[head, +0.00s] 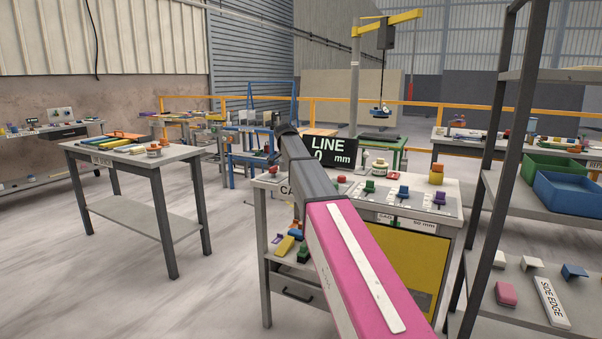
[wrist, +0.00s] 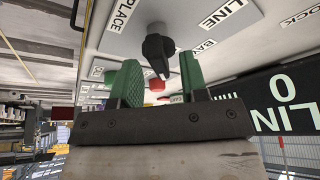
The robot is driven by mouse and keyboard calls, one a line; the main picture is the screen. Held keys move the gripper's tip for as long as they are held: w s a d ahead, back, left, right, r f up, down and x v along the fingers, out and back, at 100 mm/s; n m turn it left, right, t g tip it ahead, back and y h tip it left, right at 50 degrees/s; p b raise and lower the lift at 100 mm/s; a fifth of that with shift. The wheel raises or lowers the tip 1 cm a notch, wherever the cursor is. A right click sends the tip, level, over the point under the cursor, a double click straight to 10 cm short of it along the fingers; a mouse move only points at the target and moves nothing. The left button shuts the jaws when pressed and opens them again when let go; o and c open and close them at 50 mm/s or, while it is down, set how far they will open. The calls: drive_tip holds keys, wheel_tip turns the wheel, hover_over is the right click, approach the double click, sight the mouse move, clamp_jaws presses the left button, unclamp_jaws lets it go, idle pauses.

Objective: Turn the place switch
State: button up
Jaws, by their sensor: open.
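The place switch is a black rotary knob (wrist: 157,48) on a pale panel, beside a label reading PLACE (wrist: 122,14) in the wrist view. My gripper (wrist: 159,82) shows there with two green fingertips spread apart. The knob's pointed end lies close to the gap between the fingertips, and nothing is gripped. I cannot tell whether either finger touches the knob. In the head view my magenta and grey arm reaches over the console (head: 440,212) and hides part of it; the gripper and the knob cannot be made out there.
A black LINE 0 mm display (head: 331,151) stands at the console's back and close beside my gripper in the wrist view. Coloured knobs (head: 403,192) line the console top. A shelf (head: 560,205) with bins stands right, a table (head: 135,155) left, with open floor between table and console.

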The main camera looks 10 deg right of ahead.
drive_tip(key=v, duration=1)
drive_tip(key=shift+a, duration=0.1)
